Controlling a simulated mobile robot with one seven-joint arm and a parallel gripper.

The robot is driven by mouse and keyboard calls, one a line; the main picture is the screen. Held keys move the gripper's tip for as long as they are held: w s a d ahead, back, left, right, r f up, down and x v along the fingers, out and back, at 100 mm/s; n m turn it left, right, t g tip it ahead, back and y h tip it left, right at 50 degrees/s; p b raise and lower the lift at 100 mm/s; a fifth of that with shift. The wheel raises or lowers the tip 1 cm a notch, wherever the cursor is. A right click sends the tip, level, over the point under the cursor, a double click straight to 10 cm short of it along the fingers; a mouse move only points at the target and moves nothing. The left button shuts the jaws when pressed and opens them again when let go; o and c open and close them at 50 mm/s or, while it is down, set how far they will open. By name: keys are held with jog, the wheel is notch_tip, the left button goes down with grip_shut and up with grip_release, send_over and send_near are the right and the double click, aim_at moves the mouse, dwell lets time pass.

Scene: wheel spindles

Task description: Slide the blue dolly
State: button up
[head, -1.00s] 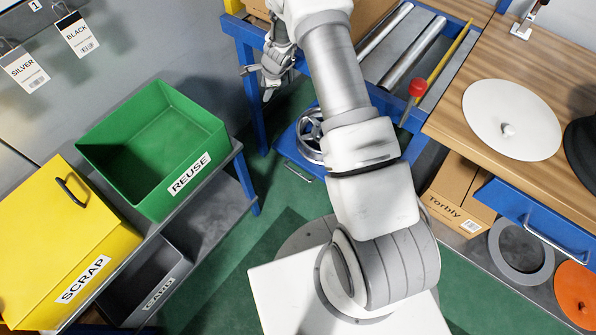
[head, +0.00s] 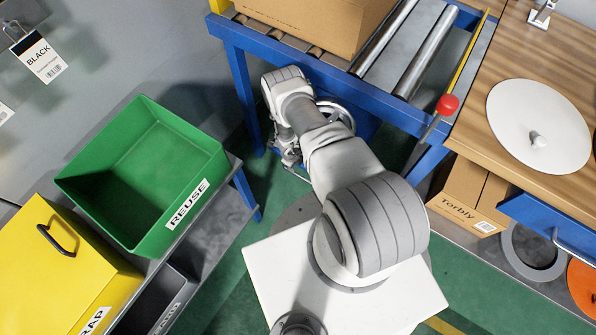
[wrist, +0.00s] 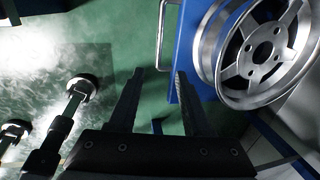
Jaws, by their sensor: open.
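The blue dolly (wrist: 183,45) is a flat blue platform with a silver spoked wheel (wrist: 262,52) lying on it. A thin metal handle (wrist: 162,32) sticks out from its edge. In the head view the wheel (head: 337,112) shows behind my arm under the roller table, and most of the dolly is hidden. My gripper (wrist: 160,74) is open and empty. Its two fingers point toward the handle in the wrist view, with the handle beyond the tips and the right finger close to the dolly's edge. I see no clear contact. In the head view my gripper (head: 289,155) is low, partly hidden by my arm.
The blue-framed roller table (head: 300,66) carries a cardboard box (head: 318,22). A red-knobbed lever (head: 447,104) stands at its right. The green REUSE bin (head: 145,180) and yellow SCRAP bin (head: 65,265) are on the left. Green floor (head: 228,285) is clear between.

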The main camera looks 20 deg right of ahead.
aim_at(300, 176)
jog(key=d+f+b, duration=0.1)
jog(key=f+b, duration=0.4)
jog(key=w+f+b, duration=0.1)
jog(key=f+b, duration=0.5)
jog(key=d+f+b, duration=0.1)
jog(key=f+b, duration=0.4)
jog(key=f, duration=0.1)
jog(key=shift+w+d+b, duration=0.3)
jog(key=shift+w+d, duration=0.05)
grip_shut()
dwell(1.2)
